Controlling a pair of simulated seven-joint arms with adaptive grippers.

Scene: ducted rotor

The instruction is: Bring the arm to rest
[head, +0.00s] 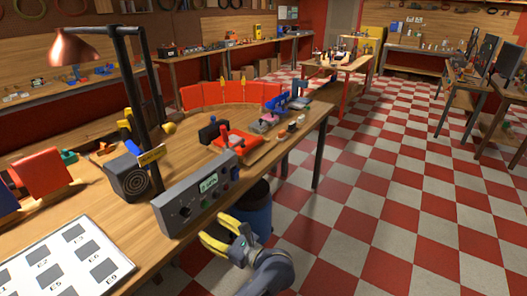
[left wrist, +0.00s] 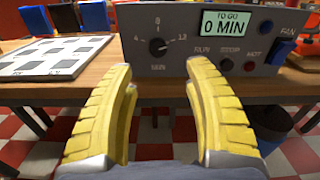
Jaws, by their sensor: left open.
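My left gripper (head: 213,230) is off the front edge of the workbench, in front of a grey control box. Its two yellow fingers are apart, with nothing between them. In the left wrist view the open fingers (left wrist: 158,75) point at the control box (left wrist: 180,65), which stands beyond the tips. The control box (head: 195,197) has a dial, buttons, a blue FAN switch (left wrist: 284,51) and a display (left wrist: 226,24) reading "TO GO 0 MIN". My right gripper is in neither view.
A marked white board (head: 65,262) lies on the wooden bench (head: 165,250) at the left. A black lamp post (head: 140,100), a round-grilled speaker-like box (head: 128,178) and a red fixture (head: 228,142) stand behind. A blue bin (head: 254,210) is under the bench. Checkered floor at right is clear.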

